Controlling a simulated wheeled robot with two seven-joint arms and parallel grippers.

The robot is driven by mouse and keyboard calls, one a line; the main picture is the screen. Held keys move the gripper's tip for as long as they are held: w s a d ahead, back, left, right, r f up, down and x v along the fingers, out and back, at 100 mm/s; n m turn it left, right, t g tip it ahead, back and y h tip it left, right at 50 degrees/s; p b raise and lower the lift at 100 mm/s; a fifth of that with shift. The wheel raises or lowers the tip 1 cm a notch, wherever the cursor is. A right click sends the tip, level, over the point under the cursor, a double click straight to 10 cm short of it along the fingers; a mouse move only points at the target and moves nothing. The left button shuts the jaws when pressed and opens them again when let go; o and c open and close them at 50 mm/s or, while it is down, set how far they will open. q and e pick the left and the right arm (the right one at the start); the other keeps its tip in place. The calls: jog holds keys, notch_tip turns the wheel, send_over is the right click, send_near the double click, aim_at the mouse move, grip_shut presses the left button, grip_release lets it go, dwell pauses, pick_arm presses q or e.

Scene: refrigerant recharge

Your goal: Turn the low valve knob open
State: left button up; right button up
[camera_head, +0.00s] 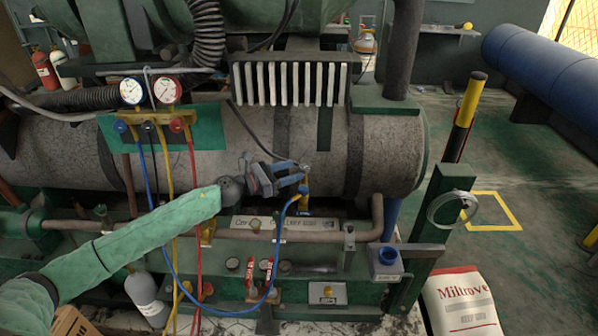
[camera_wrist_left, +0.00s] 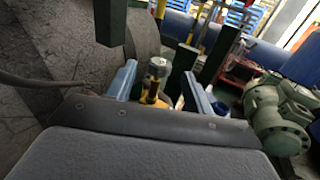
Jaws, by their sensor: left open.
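The gauge manifold (camera_head: 157,118) hangs on the left of the machine, with a blue gauge (camera_head: 131,91) and a red gauge (camera_head: 168,90). A blue knob (camera_head: 120,127) is at its left end and a red knob (camera_head: 177,125) at its right. My left gripper (camera_head: 302,172) is open, far right of the manifold, by a brass valve fitting (camera_head: 305,186) where the blue hose (camera_head: 278,235) ends. In the left wrist view the brass fitting (camera_wrist_left: 152,96) with a silver top stands between the open blue fingers; contact cannot be told. My right gripper is not in view.
The large grey tank (camera_head: 385,150) lies behind my gripper, with a finned white block (camera_head: 290,83) above. Pipes and red-handled valves (camera_head: 250,272) sit below. A green post (camera_head: 440,215) and a white sack (camera_head: 460,302) stand at the right.

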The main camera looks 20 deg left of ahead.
pick_arm(q)
jog(key=shift+v, duration=1.25)
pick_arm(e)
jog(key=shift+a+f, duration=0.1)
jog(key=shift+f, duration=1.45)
